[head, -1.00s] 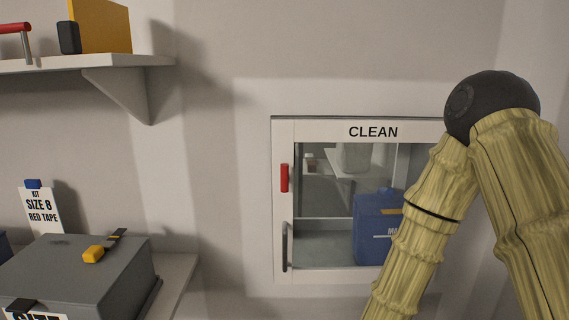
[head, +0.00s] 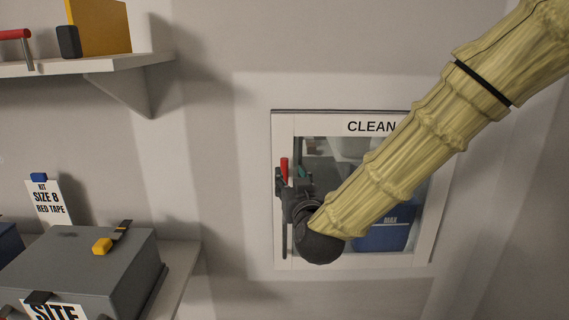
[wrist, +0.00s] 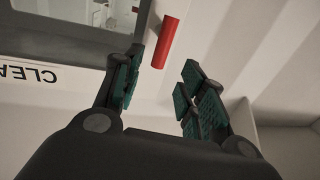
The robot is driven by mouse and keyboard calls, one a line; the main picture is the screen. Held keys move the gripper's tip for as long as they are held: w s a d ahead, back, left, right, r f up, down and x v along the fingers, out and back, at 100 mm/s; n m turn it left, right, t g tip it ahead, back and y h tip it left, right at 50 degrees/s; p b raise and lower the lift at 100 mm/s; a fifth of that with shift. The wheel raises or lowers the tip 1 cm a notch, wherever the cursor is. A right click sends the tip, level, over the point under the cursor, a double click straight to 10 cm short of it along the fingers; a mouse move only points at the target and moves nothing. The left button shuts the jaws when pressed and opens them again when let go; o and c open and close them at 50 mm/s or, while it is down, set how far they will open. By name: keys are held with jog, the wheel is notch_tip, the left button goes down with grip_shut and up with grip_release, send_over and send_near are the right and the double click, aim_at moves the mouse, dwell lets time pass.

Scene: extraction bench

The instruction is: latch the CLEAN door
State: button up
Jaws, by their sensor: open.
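The CLEAN door (head: 352,117) is a white-framed window door set in the wall and looks closed in its frame. Its red latch handle (head: 284,168) stands upright on the left side of the frame. My gripper (head: 291,184) is in front of that side, and its fingers cover the handle's lower part. In the wrist view the red handle (wrist: 165,42) lies just beyond my open gripper (wrist: 162,92), between the two green-padded fingers in the picture. I see no contact with it. The dark pull bar below is mostly hidden by my gripper.
A blue box marked MAX (head: 383,238) shows behind the glass. At left stand a grey case (head: 85,262) on a bench and a shelf (head: 95,66) above it. The wall between bench and door is clear. My arm covers the door's right part.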

aim_at(286, 167)
jog(key=w+p, duration=0.1)
jog(key=w, duration=0.1)
jog(key=w+a+p, duration=0.1)
jog(key=w, duration=0.2)
jog(key=w+p, duration=0.1)
jog(key=w, duration=0.2)
jog(key=shift+w+a, duration=0.25)
jog(key=shift+a, duration=0.1)
grip_shut()
